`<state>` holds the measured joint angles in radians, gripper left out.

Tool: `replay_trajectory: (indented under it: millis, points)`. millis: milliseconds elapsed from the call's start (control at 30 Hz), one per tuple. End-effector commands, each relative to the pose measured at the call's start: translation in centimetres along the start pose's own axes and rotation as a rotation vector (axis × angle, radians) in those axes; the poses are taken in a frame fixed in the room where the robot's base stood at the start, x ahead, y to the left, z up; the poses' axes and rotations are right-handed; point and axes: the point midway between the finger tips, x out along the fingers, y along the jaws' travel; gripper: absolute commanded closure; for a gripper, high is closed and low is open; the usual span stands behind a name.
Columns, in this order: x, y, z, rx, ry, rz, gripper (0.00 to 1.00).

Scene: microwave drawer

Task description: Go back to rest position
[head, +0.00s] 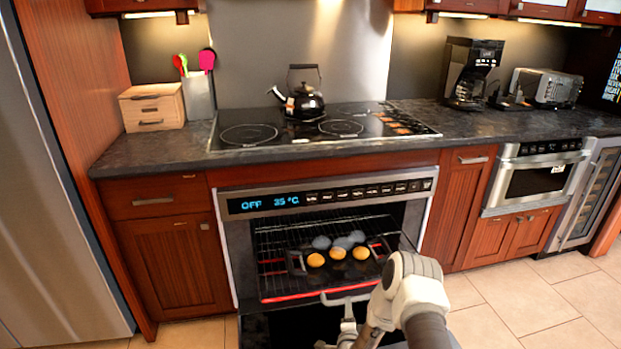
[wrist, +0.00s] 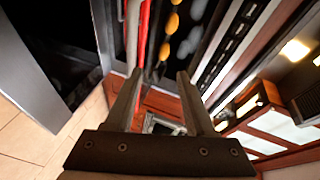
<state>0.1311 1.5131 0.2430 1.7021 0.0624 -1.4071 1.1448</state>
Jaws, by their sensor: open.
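My gripper (wrist: 160,74) is open, with its two dark fingers apart and nothing between them in the wrist view. In the head view my white arm reaches in from the lower right, in front of the oven (head: 232,255). A dark tray (head: 297,266) with several round orange items (head: 338,253) sits on the oven rack (head: 275,227). The tray items also show at the top of the wrist view (wrist: 170,22).
The microwave drawer (head: 540,178) at the right looks shut. A dark counter (head: 150,150) with a cooktop runs above the oven, carrying a kettle (head: 304,103), coffee maker (head: 470,75) and toaster (head: 545,88). A refrigerator (head: 45,200) stands at the left. Tiled floor (head: 530,300) is clear at the right.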

Motion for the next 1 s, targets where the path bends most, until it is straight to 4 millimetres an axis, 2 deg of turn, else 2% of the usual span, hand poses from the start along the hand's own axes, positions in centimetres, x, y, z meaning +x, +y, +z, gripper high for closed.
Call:
replay_trajectory:
  millis: [33, 200, 467, 767, 1000]
  points:
    - [0.8, -2.5, -0.1, -0.035, -0.022, 0.004, 0.45]
    - [1.9, -8.5, -0.2, -0.162, -0.095, 0.048, 0.45]
    - [1.1, -17.2, -0.9, -0.365, -0.191, 0.111, 0.45]
    - [-3.2, -25.9, -2.5, -0.599, -0.288, 0.184, 0.45]
    - [-8.8, -31.4, -4.4, -0.777, -0.355, 0.246, 0.45]
